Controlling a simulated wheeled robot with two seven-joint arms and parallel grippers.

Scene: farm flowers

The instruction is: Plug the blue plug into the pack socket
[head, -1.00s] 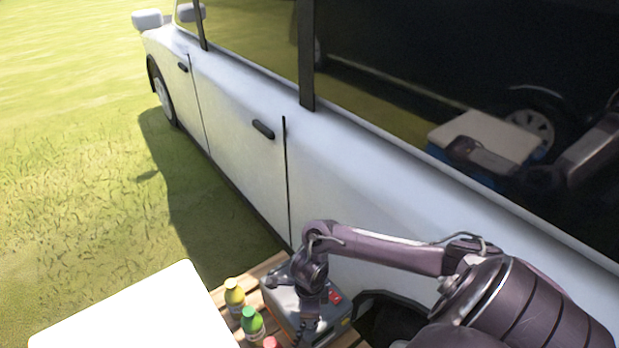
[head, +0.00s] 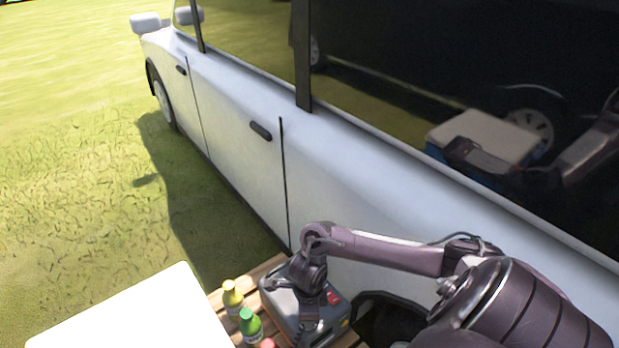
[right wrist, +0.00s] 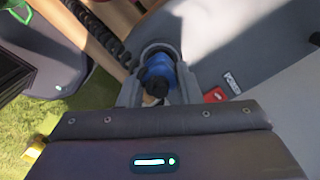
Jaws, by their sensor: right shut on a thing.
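The blue plug (right wrist: 158,68) is between the fingers of my right gripper (right wrist: 158,88) in the right wrist view. The gripper is shut on it. A round grey rim (right wrist: 158,46) shows just beyond the plug; I cannot tell whether the plug's tip is inside it. The grey pack (right wrist: 225,50) fills the background there, with a red part (right wrist: 214,95) right of the plug. In the head view the pack (head: 283,305) sits on a slatted wooden surface, and my right gripper (head: 308,338) points down over it, its fingertips hard to make out. My left gripper is not in view.
A yellow-capped bottle (head: 232,298) and a green-capped bottle (head: 250,326) stand left of the pack, with a pink top (head: 267,343) beside them. A white panel (head: 130,315) lies further left. A white car (head: 235,120) stands close behind. A black coiled cable (right wrist: 98,30) runs left of the plug.

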